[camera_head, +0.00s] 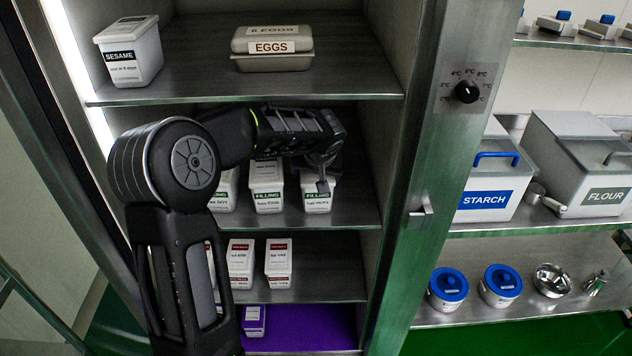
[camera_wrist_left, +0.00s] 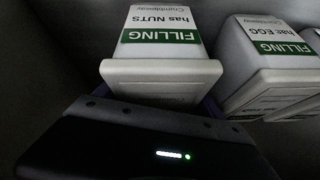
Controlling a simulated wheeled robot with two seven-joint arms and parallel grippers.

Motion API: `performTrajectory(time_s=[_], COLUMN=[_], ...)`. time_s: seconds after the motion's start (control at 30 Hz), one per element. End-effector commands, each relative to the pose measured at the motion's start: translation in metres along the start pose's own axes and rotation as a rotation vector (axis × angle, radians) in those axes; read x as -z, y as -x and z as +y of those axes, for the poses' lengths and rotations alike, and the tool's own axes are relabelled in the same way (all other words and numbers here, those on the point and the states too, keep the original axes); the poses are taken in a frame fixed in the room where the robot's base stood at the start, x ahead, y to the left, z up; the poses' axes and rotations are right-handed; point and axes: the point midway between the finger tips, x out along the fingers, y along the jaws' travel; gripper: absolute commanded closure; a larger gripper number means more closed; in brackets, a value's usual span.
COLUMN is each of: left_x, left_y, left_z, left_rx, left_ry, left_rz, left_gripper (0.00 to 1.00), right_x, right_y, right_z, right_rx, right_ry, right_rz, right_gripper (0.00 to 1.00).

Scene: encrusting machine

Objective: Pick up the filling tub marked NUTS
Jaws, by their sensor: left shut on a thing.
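The filling tub marked NUTS (camera_head: 317,203) is a white tub with a green FILLING label, rightmost of the filling tubs on the fridge's middle shelf. It fills the upper middle of the left wrist view (camera_wrist_left: 160,40), its label upside down there. My left gripper (camera_head: 322,180) reaches in from the left and is shut on this tub at its top; the fingers are mostly hidden. I cannot tell whether the tub still touches the shelf. The filling tub marked EGG (camera_head: 267,190) stands just left of it and also shows in the left wrist view (camera_wrist_left: 270,60). My right gripper is not in view.
Another filling tub (camera_head: 225,190) is partly behind my arm. The shelf above, holding a SESAME tub (camera_head: 130,55) and an EGGS box (camera_head: 272,50), is close over my gripper. The steel fridge wall (camera_head: 385,150) is right of the NUTS tub. Red-labelled tubs (camera_head: 278,262) stand below.

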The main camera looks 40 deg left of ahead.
Motion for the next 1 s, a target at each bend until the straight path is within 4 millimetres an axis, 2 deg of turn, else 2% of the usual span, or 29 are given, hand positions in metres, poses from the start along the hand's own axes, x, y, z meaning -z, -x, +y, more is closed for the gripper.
performTrajectory(time_s=[0.4,0.67,1.0], left_x=[0.002,0.004,-0.035], left_y=[0.001,0.004,0.029], left_z=[0.0,-0.001,0.011], left_rx=[0.0,0.0,-0.001], left_ry=[-0.001,0.0,-0.003], left_rz=[0.004,0.006,0.008], left_gripper=[0.96,0.97,0.97], right_x=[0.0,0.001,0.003], right_y=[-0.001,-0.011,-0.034], right_z=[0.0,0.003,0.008], right_rx=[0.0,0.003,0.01], right_ry=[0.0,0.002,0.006], right_rz=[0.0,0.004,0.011], right_gripper=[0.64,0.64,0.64])
